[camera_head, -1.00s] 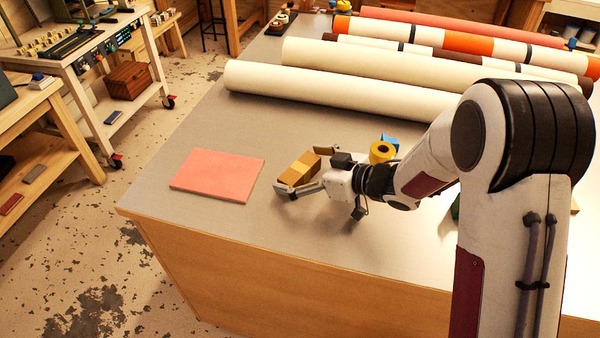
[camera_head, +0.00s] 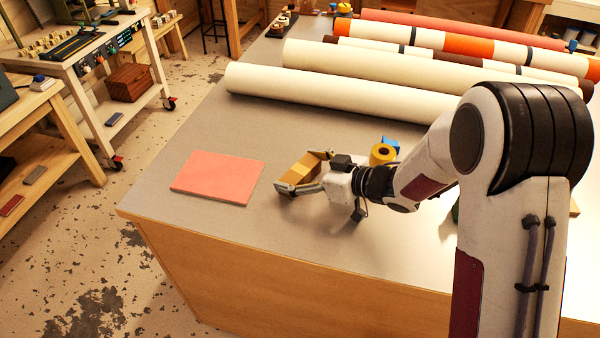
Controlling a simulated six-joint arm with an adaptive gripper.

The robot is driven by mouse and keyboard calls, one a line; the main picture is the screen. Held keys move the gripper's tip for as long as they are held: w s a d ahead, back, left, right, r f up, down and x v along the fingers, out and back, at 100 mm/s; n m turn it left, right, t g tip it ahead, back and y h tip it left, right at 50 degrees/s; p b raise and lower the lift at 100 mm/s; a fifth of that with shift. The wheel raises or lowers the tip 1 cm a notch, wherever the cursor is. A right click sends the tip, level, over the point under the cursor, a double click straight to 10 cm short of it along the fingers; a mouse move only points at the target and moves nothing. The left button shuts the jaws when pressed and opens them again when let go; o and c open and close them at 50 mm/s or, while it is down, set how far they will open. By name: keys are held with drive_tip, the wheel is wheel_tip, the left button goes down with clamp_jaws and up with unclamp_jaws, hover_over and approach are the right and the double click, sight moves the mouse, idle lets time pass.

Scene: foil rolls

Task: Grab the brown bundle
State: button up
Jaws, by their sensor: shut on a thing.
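The brown bundle (camera_head: 301,169) is a small brown block with a yellowish band across its middle. It sits low over the grey table top, right of the pink mat. My gripper (camera_head: 303,172) reaches in from the right, with one finger along the bundle's near side and the other at its far side. It is shut on the bundle. Whether the bundle touches the table is hard to tell from this view.
A flat pink mat (camera_head: 218,177) lies left of the bundle. A yellow tape roll (camera_head: 383,154) and a blue object (camera_head: 391,143) stand behind my wrist. Long cream rolls (camera_head: 330,92) lie across the back. The table's near edge is clear.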

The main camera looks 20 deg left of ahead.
sight(298, 168)
drive_tip(key=shift+r, duration=0.15)
drive_tip(key=shift+r, duration=4.9)
drive_tip(key=shift+a, duration=0.1)
